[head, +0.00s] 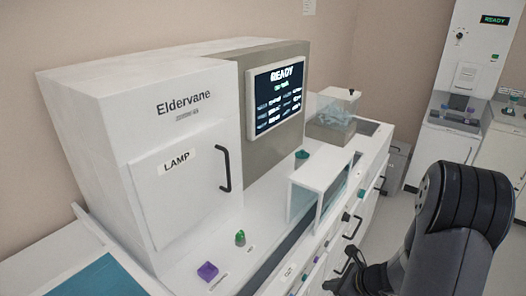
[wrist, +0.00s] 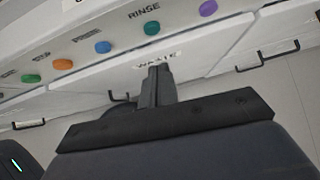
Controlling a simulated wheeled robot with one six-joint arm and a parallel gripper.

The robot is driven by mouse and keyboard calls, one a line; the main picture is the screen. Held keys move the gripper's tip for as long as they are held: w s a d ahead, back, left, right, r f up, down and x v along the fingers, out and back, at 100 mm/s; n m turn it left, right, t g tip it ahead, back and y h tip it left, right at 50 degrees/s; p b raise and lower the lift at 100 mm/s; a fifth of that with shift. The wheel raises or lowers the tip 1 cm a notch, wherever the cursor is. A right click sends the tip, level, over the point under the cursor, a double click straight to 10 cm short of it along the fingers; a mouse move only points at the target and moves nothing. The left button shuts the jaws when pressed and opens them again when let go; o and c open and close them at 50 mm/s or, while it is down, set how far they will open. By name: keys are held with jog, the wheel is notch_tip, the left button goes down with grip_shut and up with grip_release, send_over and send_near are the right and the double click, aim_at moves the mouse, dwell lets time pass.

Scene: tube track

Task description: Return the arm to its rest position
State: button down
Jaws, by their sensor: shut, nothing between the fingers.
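My arm and gripper (head: 350,276) are at the lower right in the head view, in front of the white cabinet fronts below the bench. In the wrist view my gripper (wrist: 155,82) is shut and empty, its fingers together. Its tips appear just below the label reading WASTE (wrist: 157,55). I cannot tell whether the tips touch the panel.
The white Eldervane machine (head: 105,140) with a LAMP door (head: 180,190) and READY screen (head: 277,95) stands on the bench. Coloured buttons, such as a teal one (wrist: 152,28), line the front edge. Black handles (head: 349,259) stick out below. Clear floor (head: 420,150) lies behind my arm.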

jog(key=shift+v, duration=2.15)
jog(key=shift+s, duration=0.1)
jog(key=shift+f, duration=0.1)
